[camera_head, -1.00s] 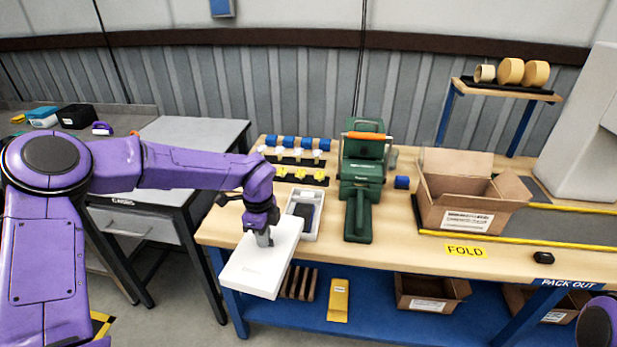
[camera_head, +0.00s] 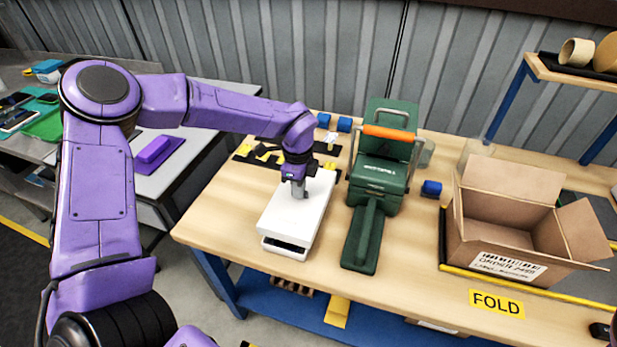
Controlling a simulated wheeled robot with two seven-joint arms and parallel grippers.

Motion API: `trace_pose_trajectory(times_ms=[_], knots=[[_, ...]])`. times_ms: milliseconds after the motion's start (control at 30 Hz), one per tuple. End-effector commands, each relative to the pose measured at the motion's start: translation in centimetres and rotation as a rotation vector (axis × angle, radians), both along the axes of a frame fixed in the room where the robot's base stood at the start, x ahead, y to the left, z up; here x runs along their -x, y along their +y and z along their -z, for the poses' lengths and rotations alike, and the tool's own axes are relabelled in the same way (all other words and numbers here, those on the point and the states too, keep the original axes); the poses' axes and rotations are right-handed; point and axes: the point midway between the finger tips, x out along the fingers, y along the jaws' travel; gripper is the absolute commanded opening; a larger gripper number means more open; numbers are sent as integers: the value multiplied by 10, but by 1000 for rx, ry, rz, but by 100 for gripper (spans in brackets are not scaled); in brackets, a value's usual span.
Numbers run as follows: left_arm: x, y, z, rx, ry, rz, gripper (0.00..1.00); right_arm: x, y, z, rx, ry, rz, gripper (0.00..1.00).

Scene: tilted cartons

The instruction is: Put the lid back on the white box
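The white lid (camera_head: 292,217) lies flat over the white box (camera_head: 284,253) on the wooden bench. The lid hides most of the box. A dark gap shows between lid and box at the near end, so I cannot tell whether the lid touches the rim all round. My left gripper (camera_head: 299,190) points down at the far part of the lid and appears shut on it; its fingertips are small and partly unclear. My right gripper is not in view.
A green press with an orange handle (camera_head: 387,133) stands close to the right of the box. An open carton (camera_head: 507,220) and a blue block (camera_head: 431,188) are farther right. Yellow and black parts (camera_head: 262,153) lie behind. The bench's front-left edge (camera_head: 215,245) is near; bare wood lies in front of the press.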

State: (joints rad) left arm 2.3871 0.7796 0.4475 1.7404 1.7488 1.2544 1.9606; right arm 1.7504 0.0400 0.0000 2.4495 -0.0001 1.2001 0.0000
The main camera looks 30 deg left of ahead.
Motion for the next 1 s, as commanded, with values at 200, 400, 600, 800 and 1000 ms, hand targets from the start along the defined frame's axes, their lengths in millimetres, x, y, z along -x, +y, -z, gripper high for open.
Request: trace_pose_trajectory(times_ms=[200,400,600,800,1000], knots=[[-1,-1,12,-1,1,4,0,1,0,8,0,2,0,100],[-6,0,32,0,7,2,0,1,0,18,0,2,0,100],[-5,1,51,0,8,-1,0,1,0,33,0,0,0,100],[-5,1,66,0,7,0,0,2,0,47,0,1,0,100],[-5,1,69,0,7,0,0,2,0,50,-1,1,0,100]])
